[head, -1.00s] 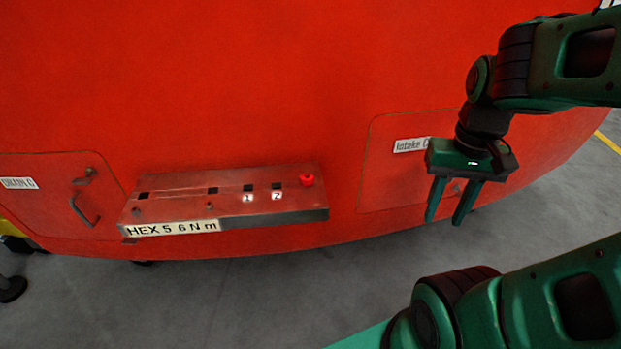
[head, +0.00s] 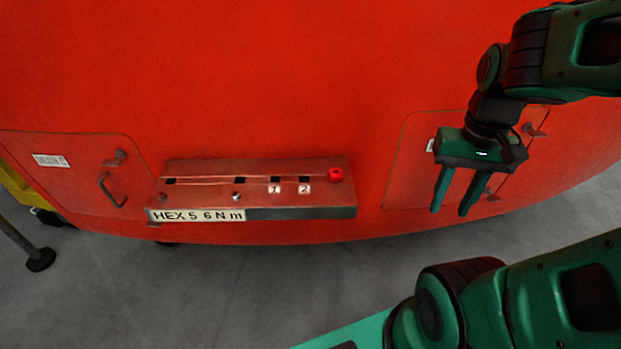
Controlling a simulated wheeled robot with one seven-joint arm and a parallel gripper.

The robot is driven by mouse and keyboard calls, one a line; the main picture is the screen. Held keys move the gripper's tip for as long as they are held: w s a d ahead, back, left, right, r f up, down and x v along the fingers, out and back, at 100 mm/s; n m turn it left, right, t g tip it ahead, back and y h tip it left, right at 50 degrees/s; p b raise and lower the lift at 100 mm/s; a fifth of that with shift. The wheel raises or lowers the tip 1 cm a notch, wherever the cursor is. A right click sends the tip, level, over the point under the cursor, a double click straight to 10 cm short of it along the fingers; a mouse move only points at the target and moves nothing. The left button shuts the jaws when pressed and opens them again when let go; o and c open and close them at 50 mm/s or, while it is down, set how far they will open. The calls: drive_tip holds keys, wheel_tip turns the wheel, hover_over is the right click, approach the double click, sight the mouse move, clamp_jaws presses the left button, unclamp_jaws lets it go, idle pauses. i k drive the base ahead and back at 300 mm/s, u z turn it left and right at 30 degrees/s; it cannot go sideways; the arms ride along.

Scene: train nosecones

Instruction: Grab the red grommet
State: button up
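The red grommet (head: 335,174) is a small bright red round piece at the right end of a shelf (head: 300,210) on the red nosecone. It sits to the right of the slot labelled 2. My gripper (head: 450,212) is to the right of the shelf, pointing down. Its two green fingers are apart with nothing between them. There is a clear gap between the gripper and the grommet.
The shelf carries dark square slots, small studs and a HEX 5 6 N m label (head: 197,215). A hatch with a handle (head: 112,190) is at the left. Another hatch (head: 405,165) is partly behind my gripper. Grey floor (head: 220,290) lies below.

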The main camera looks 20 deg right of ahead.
sight(335, 175)
drive_tip(key=z, duration=2.3)
drive_tip(key=k, duration=0.4)
drive_tip(key=u, duration=1.9)
